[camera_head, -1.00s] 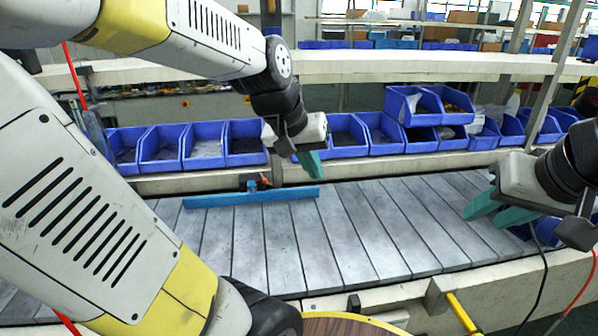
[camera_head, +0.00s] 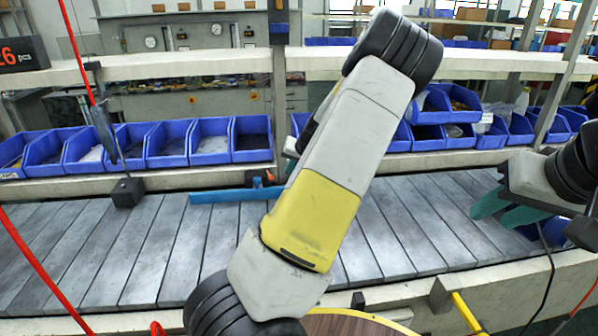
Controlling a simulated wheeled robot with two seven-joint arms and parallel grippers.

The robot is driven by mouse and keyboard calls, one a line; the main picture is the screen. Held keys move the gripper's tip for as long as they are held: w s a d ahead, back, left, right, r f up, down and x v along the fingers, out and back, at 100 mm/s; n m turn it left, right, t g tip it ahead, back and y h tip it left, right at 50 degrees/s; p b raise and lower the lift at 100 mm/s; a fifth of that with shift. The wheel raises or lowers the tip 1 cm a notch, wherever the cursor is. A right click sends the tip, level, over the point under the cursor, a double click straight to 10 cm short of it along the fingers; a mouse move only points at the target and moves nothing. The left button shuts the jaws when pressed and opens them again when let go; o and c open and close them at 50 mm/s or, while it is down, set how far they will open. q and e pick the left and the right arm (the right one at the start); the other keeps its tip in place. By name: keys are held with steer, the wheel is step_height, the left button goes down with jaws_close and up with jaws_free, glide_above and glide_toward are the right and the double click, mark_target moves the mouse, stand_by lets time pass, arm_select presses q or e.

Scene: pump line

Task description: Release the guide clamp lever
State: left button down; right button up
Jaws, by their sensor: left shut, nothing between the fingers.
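The blue guide (camera_head: 228,196) lies along the far side of the slatted conveyor. A small clamp with an orange-red lever (camera_head: 268,180) sits at its back edge; it is small, and its exact angle is hard to tell. My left arm crosses the middle of the view and covers the guide's right part. Of my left gripper (camera_head: 289,158), only a grey bit and a teal finger edge show behind the arm, just right of and above the lever. It is shut and empty, apart from the lever. My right gripper (camera_head: 503,209) is open and empty over the conveyor's right end.
Blue bins (camera_head: 210,142) line the shelf behind the conveyor (camera_head: 130,245), with more stacked at the right. A dark block (camera_head: 126,192) stands at the conveyor's back left. A yellow handle (camera_head: 466,312) is at the front right. The left conveyor slats are clear.

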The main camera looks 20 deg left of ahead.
mark_target(274, 188)
arm_select(q)
steer(key=shift+y, duration=0.3)
steer(key=x, duration=0.7)
steer(key=w+x, duration=0.1)
steer(key=x, duration=0.2)
steer(key=shift+w+a, duration=0.2)
steer(key=shift+s+a+r, duration=0.1)
steer(key=shift+s+a, duration=0.3)
steer(key=shift+s, duration=0.15)
steer(key=shift+s+a, duration=0.5)
steer(key=shift+s, duration=0.05)
steer(key=shift+w, duration=0.1)
steer(key=shift+d, duration=0.1)
